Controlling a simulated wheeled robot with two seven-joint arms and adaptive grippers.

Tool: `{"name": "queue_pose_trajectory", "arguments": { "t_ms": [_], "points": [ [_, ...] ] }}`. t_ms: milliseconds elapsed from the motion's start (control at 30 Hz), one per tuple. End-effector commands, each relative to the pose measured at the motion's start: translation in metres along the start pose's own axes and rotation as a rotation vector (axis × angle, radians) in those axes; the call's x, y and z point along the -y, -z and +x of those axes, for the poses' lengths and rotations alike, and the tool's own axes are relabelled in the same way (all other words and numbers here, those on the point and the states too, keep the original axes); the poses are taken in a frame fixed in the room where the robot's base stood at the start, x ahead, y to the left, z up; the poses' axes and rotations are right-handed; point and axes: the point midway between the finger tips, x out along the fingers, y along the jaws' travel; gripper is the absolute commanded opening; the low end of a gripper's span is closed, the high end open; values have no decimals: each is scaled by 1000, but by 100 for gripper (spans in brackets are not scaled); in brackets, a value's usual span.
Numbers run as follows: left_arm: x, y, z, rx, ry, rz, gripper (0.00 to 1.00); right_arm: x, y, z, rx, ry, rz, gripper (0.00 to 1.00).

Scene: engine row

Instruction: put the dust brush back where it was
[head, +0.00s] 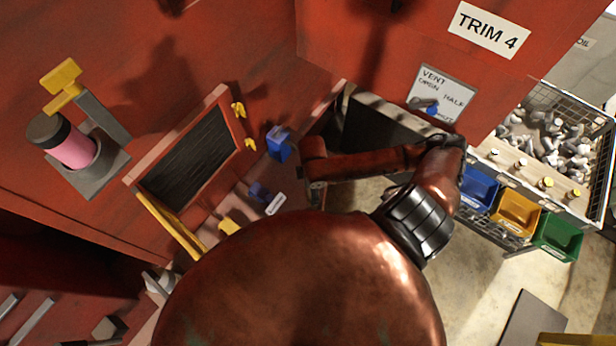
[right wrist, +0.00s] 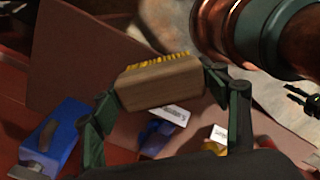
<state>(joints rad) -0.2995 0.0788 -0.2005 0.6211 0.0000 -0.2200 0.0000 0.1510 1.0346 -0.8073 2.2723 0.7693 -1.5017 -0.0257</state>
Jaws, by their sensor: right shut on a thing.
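The dust brush (right wrist: 158,88), a wooden block with yellow bristles on its upper edge, is in the right wrist view. My right gripper (right wrist: 162,92) is shut on it, with one dark finger at each end of the block. The bristles point up in the picture, and the brush is tilted slightly. In the head view I cannot make out the brush or the right gripper. My left gripper is not in view.
Behind the brush are a blue holder (right wrist: 60,135), a smaller blue piece with a white label (right wrist: 174,115) and a yellow piece (right wrist: 217,140). The head view shows a dark framed panel (head: 190,158), a pink cylinder (head: 72,148) and coloured bins (head: 516,212).

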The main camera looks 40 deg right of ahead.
Motion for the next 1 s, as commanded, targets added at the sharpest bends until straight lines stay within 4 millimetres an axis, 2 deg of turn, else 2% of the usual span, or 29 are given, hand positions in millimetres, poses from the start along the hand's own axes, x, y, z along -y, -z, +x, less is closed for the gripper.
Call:
{"name": "queue_pose_trajectory", "arguments": {
  "t_ms": [33,200,400,700,833,1000],
  "points": [
    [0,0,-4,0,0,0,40,-14,0,4,0,-3,4,49],
    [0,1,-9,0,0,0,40,-52,-1,23,-1,-1,3,49],
    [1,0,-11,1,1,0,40,-80,-1,59,-1,-2,1,49],
    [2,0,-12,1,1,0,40,-98,-2,82,-1,-2,0,49],
    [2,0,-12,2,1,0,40,-96,-3,101,-1,-1,-1,49],
    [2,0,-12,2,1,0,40,-96,-3,110,-1,-3,-2,49]
  ]
}}
